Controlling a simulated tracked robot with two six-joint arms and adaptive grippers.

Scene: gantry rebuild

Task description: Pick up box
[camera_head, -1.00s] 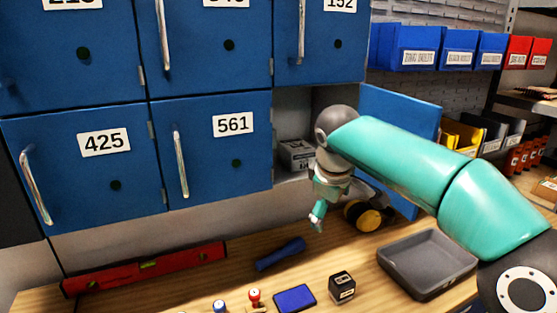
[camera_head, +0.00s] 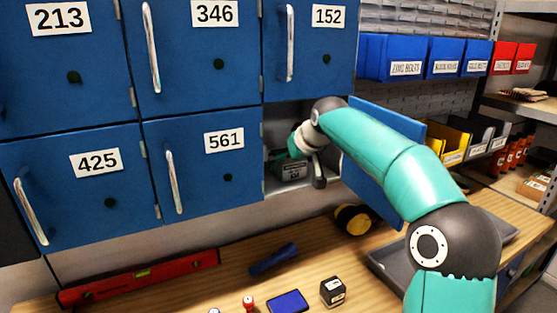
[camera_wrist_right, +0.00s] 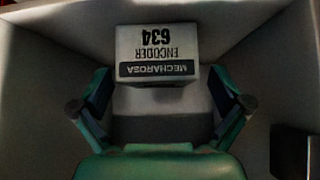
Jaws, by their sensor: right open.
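The box (camera_wrist_right: 157,52) sits inside an open locker compartment. In the right wrist view its label reads "MECHAROSA ENCODER 634" upside down. In the head view the box (camera_head: 291,171) shows as a small grey carton, partly hidden by my right gripper (camera_head: 290,155). In the right wrist view my right gripper (camera_wrist_right: 160,95) is open, its two fingers apart to the left and right of the box's near end. The box lies ahead, and I see no grip on it. My left gripper is not in view.
The compartment's blue door (camera_head: 372,190) stands open to the right, beside my right arm. Closed blue lockers (camera_head: 188,190) are to the left. Below, the bench holds a red level (camera_head: 140,278), a grey tray (camera_head: 385,268), a yellow-black round item (camera_head: 355,219) and a small black box (camera_head: 333,292).

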